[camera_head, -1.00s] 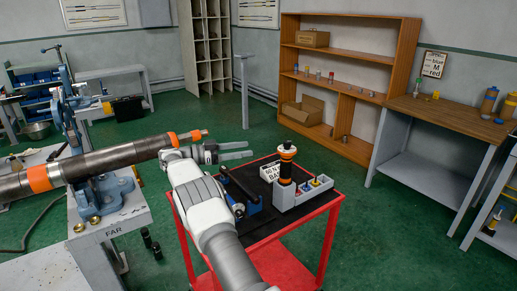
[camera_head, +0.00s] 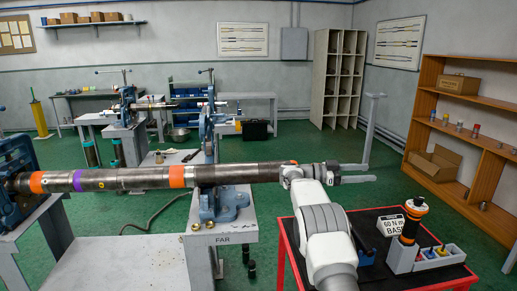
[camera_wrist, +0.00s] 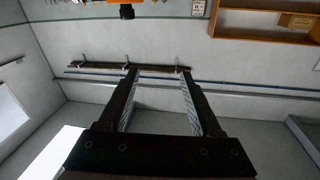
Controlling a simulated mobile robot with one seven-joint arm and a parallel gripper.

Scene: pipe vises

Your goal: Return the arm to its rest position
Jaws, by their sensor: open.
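My gripper (camera_head: 356,174) is at the end of my white arm (camera_head: 327,232), raised beside the right end of the long pipe in the head view. Its two fingers are spread and nothing is between them. In the wrist view my gripper (camera_wrist: 160,75) also shows open and empty, with the far wall behind it. My arm stands in front of the red cart's left part and hides some of it.
A long steel pipe (camera_head: 130,178) with orange and purple bands lies across blue vises (camera_head: 222,203) at left. A red cart (camera_head: 284,262) holds a black-and-orange tool (camera_head: 412,222) and a bin. Wooden shelves (camera_head: 451,181) stand at right. Green floor is free behind the cart.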

